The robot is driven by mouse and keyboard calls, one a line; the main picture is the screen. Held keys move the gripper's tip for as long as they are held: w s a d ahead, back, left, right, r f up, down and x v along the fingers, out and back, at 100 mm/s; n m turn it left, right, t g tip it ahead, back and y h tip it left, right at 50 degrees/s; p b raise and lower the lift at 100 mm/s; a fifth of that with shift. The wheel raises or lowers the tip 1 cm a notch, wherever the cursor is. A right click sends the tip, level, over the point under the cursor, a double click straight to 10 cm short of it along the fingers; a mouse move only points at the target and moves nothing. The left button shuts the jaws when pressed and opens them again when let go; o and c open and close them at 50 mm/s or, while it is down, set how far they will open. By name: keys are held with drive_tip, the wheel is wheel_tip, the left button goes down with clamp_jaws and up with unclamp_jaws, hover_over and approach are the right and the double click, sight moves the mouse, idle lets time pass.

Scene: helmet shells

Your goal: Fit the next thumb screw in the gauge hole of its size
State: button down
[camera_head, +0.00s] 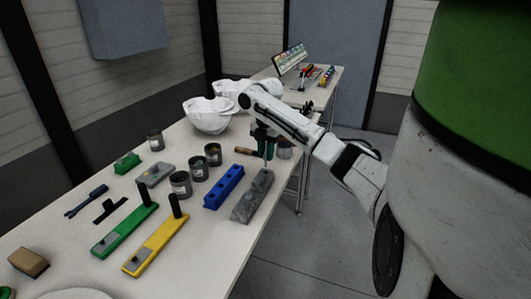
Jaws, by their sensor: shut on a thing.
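My gripper (265,147) points down above the far end of a grey block (250,200). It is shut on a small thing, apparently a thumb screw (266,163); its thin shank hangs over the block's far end. I cannot tell whether its tip is in a hole or just above. The grey block looks like a gauge, with dark spots along its top; the holes are too small to make out. A blue block (223,189) with a row of hole-like marks lies left of it.
Several dark cans (181,184) stand left of the blue block. Yellow (157,246) and green (125,232) bars with black upright handles lie nearer. White helmet shells (209,116) sit behind my gripper. A brown-handled tool (247,151) lies close beside it. The table's right edge is near the grey block.

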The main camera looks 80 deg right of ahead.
sight(266, 164)
drive_tip(key=shift+f+b, duration=0.6)
drive_tip(key=shift+f, duration=2.1)
idle(2.3)
drive_tip(key=c, duration=0.9)
unclamp_jaws()
wheel_tip(266, 164, up, 11)
drive_tip(key=shift+a+f+p, duration=0.1)
drive_tip(key=shift+p, duration=0.45)
